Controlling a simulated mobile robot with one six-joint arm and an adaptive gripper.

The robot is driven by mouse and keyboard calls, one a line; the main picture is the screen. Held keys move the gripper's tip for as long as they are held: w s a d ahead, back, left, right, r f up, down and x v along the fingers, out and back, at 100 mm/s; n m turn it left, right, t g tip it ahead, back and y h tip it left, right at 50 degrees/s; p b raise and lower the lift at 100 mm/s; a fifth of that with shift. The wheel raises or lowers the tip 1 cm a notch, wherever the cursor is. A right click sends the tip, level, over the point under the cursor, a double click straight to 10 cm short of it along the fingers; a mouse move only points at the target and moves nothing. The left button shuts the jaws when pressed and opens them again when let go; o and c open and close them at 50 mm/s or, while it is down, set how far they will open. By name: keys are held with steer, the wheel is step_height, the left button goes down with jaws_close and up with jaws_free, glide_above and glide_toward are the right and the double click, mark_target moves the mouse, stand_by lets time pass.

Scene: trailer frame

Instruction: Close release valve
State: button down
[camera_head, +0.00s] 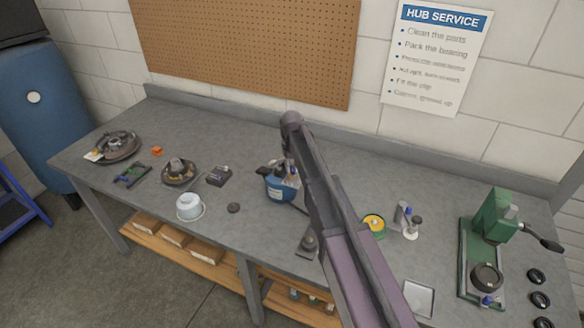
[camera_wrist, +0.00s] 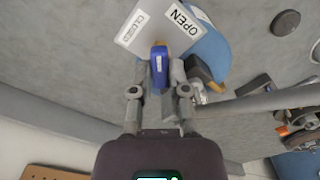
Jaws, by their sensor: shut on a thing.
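The release valve's blue lever (camera_wrist: 158,68) stands between my fingers in the wrist view. My gripper (camera_wrist: 159,76) is shut on it. The lever's tip reaches the lower edge of a light plate (camera_wrist: 152,28) marked CLOSED on the left and OPEN on the right. A bit of orange shows at the lever's tip. Behind the plate is a rounded blue body (camera_wrist: 212,48). In the head view a blue unit (camera_head: 279,188) stands mid-bench, partly hidden by my arm and gripper; the lever cannot be made out there.
A white cup (camera_head: 189,206), a hub part (camera_head: 180,172) and a dark block (camera_head: 219,175) lie left of the unit. To the right are a yellow-green tin (camera_head: 374,225) and a green press (camera_head: 494,215). The bench's back left (camera_head: 200,125) is clear.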

steer(key=n, duration=0.5)
steer(key=shift+n, duration=2.2)
steer(key=c, duration=0.6)
jaws_free()
steer(key=shift+m, duration=0.4)
